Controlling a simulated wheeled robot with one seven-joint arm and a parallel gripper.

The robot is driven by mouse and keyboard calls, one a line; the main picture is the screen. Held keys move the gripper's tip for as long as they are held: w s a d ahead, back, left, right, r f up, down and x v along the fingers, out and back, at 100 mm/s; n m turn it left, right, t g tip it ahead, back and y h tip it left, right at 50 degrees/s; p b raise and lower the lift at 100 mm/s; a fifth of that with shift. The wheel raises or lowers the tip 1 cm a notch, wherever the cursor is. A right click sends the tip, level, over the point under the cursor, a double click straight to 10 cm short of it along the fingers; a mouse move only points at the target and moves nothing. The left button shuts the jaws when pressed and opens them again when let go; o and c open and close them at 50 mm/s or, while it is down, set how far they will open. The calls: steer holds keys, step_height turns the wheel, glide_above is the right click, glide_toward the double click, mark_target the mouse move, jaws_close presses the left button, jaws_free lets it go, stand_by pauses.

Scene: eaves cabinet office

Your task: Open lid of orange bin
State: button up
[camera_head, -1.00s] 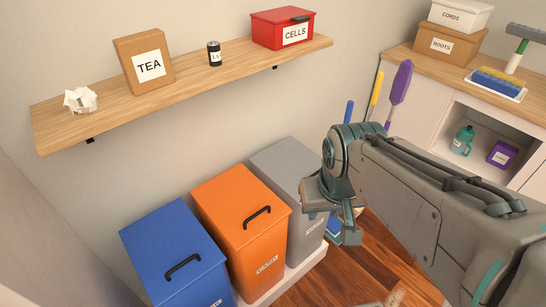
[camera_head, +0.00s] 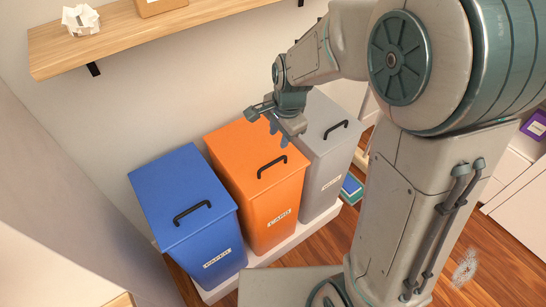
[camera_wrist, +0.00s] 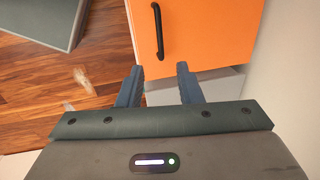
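The orange bin (camera_head: 250,180) stands between a blue and a grey bin, with its lid closed. A black bar handle (camera_head: 272,167) is on the lid. My gripper (camera_head: 279,136) hangs above the lid's back right part, beyond the handle, and looks apart from it. In the wrist view my gripper (camera_wrist: 159,78) is open, with nothing between its fingers. That view shows an orange panel of the bin (camera_wrist: 200,35) with the black handle (camera_wrist: 158,30) past the fingertips, roughly in line with the gap. The gap to the handle is hard to judge.
The blue bin (camera_head: 185,205) is on the left and the grey bin (camera_head: 325,150) on the right, close alongside. All stand on a white plinth (camera_head: 290,243). A wooden shelf (camera_head: 120,38) with crumpled paper (camera_head: 80,18) is above. Wooden floor (camera_head: 475,245) shows at right.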

mark_target(273, 163)
steer(key=f, duration=0.4)
steer(key=w+a+f, duration=0.1)
steer(key=f, duration=0.3)
steer(key=w+f+b, duration=0.1)
steer(key=f, duration=0.4)
steer(key=shift+a+f, duration=0.1)
steer(key=shift+a, duration=0.15)
jaws_close()
